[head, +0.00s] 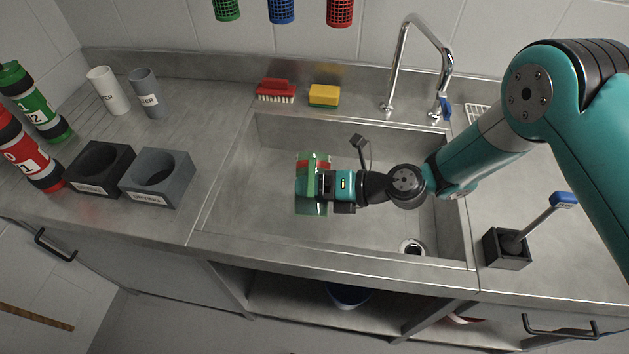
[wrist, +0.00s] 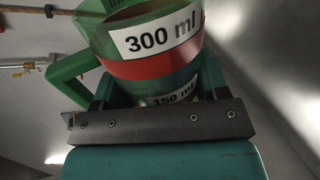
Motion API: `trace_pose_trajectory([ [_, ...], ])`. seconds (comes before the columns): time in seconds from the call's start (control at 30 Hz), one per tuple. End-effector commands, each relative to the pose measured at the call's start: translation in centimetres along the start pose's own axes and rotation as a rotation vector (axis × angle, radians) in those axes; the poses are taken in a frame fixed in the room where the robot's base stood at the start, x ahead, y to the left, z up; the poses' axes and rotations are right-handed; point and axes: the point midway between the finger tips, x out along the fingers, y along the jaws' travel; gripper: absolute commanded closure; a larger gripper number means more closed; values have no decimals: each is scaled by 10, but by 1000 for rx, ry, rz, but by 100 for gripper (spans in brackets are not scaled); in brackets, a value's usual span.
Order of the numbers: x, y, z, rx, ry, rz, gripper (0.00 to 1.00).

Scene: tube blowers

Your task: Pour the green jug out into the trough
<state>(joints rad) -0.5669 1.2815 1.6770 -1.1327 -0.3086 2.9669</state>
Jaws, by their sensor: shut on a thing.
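The green jug (head: 304,192) is in my gripper (head: 328,186) above the left-middle part of the steel trough (head: 258,205), apart from its walls. In the wrist view the jug (wrist: 150,65) shows a red band, a white 300 ml label, a partly covered 150 ml label and a green handle on the left. The jaws of my gripper (wrist: 155,98) are shut on the jug's body, one on each side. The jug's contents are hidden, and I cannot tell its exact tilt. No stream shows.
The tap (head: 412,60) stands behind the trough, near a red brush (head: 276,91) and a yellow sponge (head: 324,95). Black (head: 98,168) and grey (head: 157,178) holders, cups and bottles stand left. A brush in a black holder (head: 506,250) stands right.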

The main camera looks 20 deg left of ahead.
Motion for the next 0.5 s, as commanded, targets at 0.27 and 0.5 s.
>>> trace_pose_trajectory([
  [0.27,-3,9,4,-170,-72,1,69],
  [0.5,-6,15,8,-331,-138,0,69],
])
